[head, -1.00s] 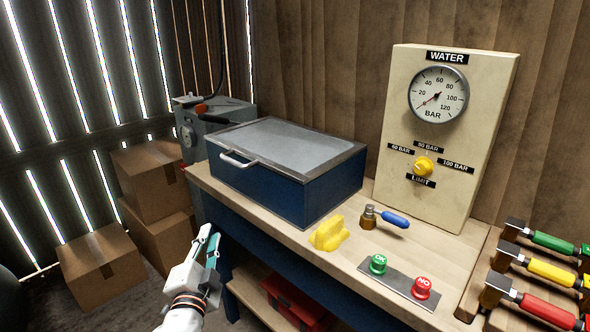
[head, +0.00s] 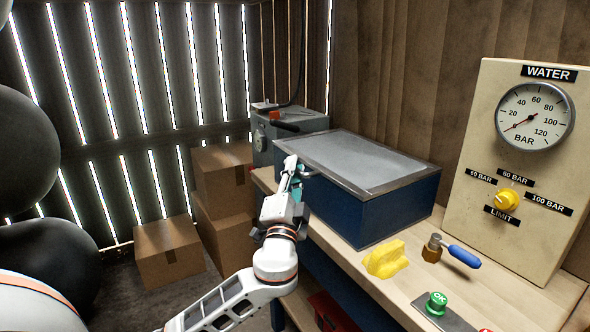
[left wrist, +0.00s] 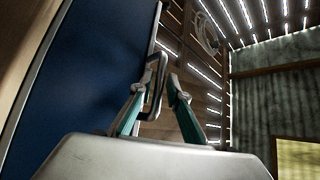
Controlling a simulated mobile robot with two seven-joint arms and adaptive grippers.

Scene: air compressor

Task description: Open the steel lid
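The steel lid (head: 362,160) lies closed and flat on top of the blue box (head: 398,212), which stands on the workbench. In the head view, my left gripper (head: 292,174) is at the box's left front edge and covers most of the lid's handle. In the left wrist view, the handle (left wrist: 156,84) is a metal bracket beside the blue box wall (left wrist: 75,75). The left gripper's teal fingers (left wrist: 156,90) are apart, and the handle appears between them. Whether they touch it cannot be told. My right gripper is not in view.
A yellow object (head: 386,259), a blue-handled brass valve (head: 447,250) and a green OK button (head: 436,303) are on the workbench (head: 345,238). A water gauge panel (head: 515,170) stands at right. Cardboard boxes (head: 168,250) stand on the floor at left.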

